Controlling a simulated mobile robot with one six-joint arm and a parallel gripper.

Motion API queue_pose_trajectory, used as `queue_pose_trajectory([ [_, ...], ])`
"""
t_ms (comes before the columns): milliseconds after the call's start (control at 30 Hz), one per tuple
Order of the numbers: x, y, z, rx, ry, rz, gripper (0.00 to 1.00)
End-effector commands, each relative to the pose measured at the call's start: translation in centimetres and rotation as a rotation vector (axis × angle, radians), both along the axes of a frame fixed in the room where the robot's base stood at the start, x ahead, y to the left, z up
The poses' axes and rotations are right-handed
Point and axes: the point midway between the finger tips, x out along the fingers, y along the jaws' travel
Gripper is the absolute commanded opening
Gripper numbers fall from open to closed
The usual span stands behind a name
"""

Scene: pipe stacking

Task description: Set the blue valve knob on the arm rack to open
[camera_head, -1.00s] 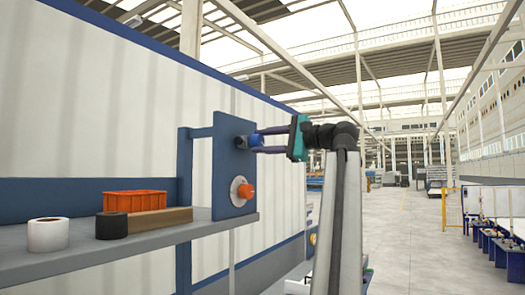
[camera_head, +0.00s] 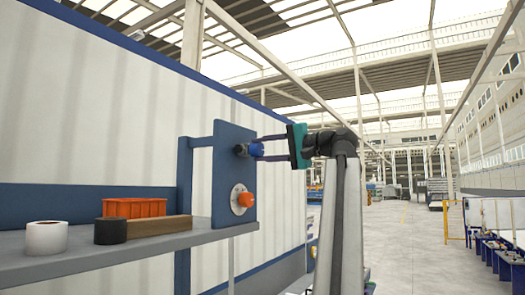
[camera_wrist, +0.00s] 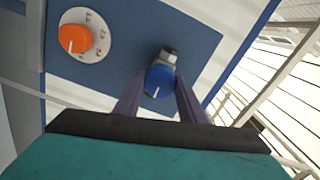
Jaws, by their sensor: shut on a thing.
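The blue valve knob (camera_head: 256,149) sticks out from the upper part of the dark blue panel (camera_head: 229,171) on the rack. It also shows in the wrist view (camera_wrist: 160,81), with a white pointer line toward the bottom of the picture and a grey fitting behind it. My gripper (camera_head: 262,148) reaches it from the right, its two dark fingers on opposite sides of the knob and shut on it. In the wrist view the fingers (camera_wrist: 160,92) flank the knob. I cannot read any position labels around the blue knob.
An orange knob (camera_head: 245,200) on a pale marked dial sits lower on the panel. A grey shelf (camera_head: 100,262) at left holds an orange crate (camera_head: 134,207), a wooden block (camera_head: 160,225), a black roll (camera_head: 110,231) and a white roll (camera_head: 46,238).

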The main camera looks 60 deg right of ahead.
Motion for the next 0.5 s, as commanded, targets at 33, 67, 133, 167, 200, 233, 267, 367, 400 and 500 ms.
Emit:
queue_pose_trajectory([
  [33, -0.02, 0.00, -0.11, -0.005, 0.002, 0.000, 0.14],
  [67, -0.02, 0.00, -0.11, -0.006, 0.003, 0.000, 0.14],
  [133, -0.01, 0.01, -0.13, -0.007, 0.003, 0.000, 0.14],
  [167, -0.01, 0.01, -0.13, -0.007, 0.003, 0.000, 0.14],
  [200, -0.01, 0.01, -0.13, -0.007, 0.003, 0.000, 0.14],
  [233, -0.01, 0.01, -0.13, -0.007, 0.003, 0.000, 0.14],
  [267, -0.01, 0.01, -0.13, -0.006, 0.003, 0.000, 0.14],
  [367, 0.00, 0.01, -0.13, -0.006, 0.003, 0.000, 0.41],
  [400, 0.00, 0.01, -0.12, -0.006, 0.002, 0.000, 0.48],
  [500, 0.00, 0.00, -0.09, -0.005, 0.002, 0.000, 0.55],
])
